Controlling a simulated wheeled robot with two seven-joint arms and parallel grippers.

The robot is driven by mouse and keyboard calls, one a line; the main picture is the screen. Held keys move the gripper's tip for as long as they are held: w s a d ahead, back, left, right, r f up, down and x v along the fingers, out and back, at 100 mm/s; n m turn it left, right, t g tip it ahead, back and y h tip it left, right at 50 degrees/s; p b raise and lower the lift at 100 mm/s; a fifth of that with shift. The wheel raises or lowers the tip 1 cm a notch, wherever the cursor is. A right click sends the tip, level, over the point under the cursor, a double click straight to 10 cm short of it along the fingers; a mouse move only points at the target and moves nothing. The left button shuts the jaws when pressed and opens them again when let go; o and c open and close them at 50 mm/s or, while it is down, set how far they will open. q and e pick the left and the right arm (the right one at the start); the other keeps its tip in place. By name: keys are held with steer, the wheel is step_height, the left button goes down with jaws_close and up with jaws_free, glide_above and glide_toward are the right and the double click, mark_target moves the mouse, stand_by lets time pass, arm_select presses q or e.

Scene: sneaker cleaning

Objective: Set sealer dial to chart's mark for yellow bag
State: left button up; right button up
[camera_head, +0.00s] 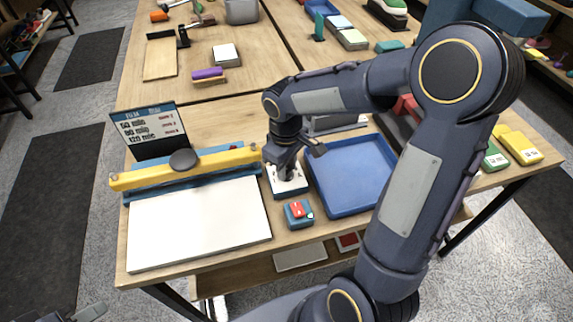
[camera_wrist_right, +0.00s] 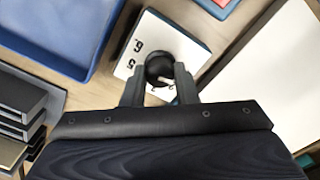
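The sealer dial is a round black knob (camera_wrist_right: 159,68) on a white-topped control box (camera_head: 289,185); printed numerals show beside it in the right wrist view. My right gripper (camera_head: 290,168) points down over the box, with one finger on each side of the knob and no clear gap. It hides most of the dial and the pointer's setting. The chart (camera_head: 150,129) stands upright behind the sealer, with lines that seem to read 50, 80 and 120 and red marks too small to read. The sealer has a yellow bar (camera_head: 140,179). Part of my left gripper (camera_head: 90,312) shows at the bottom left.
A white flat board (camera_head: 200,228) lies in front of the sealer bar. A blue tray (camera_head: 350,200) is right of the control box, and a small blue box with a red top (camera_head: 298,213) is in front of it. Yellow packs (camera_head: 520,146) lie at the right.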

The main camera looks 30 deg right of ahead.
steer(key=c, duration=0.3)
steer(key=m+b, duration=0.1)
steer(key=m, duration=0.2)
steer(key=shift+m, duration=0.4)
steer(key=m, duration=0.3)
steer(key=shift+m+b, duration=0.3)
steer(key=shift+b, duration=0.1)
steer(key=m, duration=0.4)
steer(key=shift+w, duration=0.1)
steer(key=shift+m, duration=2.1)
